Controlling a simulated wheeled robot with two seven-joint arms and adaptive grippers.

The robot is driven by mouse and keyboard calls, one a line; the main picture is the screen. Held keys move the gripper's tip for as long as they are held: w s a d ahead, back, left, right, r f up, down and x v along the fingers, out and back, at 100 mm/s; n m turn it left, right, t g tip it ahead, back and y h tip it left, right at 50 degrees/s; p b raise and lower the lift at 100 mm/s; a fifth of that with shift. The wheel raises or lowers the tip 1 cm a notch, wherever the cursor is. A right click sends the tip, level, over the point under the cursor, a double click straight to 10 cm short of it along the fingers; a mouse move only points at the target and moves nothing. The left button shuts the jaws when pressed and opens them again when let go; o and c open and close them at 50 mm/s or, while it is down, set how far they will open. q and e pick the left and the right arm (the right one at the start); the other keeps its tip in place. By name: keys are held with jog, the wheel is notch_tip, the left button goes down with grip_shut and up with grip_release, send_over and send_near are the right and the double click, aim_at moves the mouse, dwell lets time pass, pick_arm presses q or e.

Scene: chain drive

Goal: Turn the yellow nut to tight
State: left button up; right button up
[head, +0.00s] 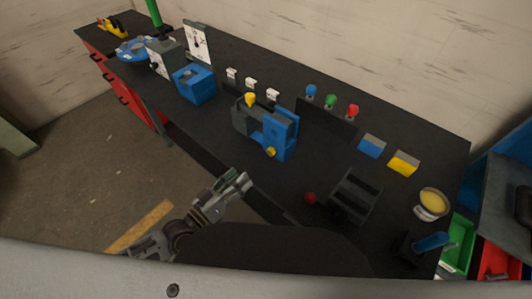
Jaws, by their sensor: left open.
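The chain drive, a grey and blue unit (281,135), stands near the front edge of the dark bench. One yellow part (250,100) sits on its top left, and a second yellow part (271,152) is low on its front. I cannot tell which one is the nut, or how tight it is. My left gripper (244,181) is open and empty, in front of the bench edge and below the unit in the picture. It is apart from both yellow parts. My right gripper is out of view.
A blue box (194,84) stands left of the unit. Blue, green and red knobs (331,101) stand behind it. A dark slotted rack (355,194), a red ball (310,198) and a yellow-filled bowl (432,202) are to the right. Bench between unit and rack is mostly clear.

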aim_at(268, 151)
pick_arm(q)
jog(key=shift+w+d, duration=0.1)
jog(key=shift+w, duration=0.05)
jog(key=shift+p+x, duration=0.5)
jog(key=shift+x, duration=6.2)
jog(key=c, duration=1)
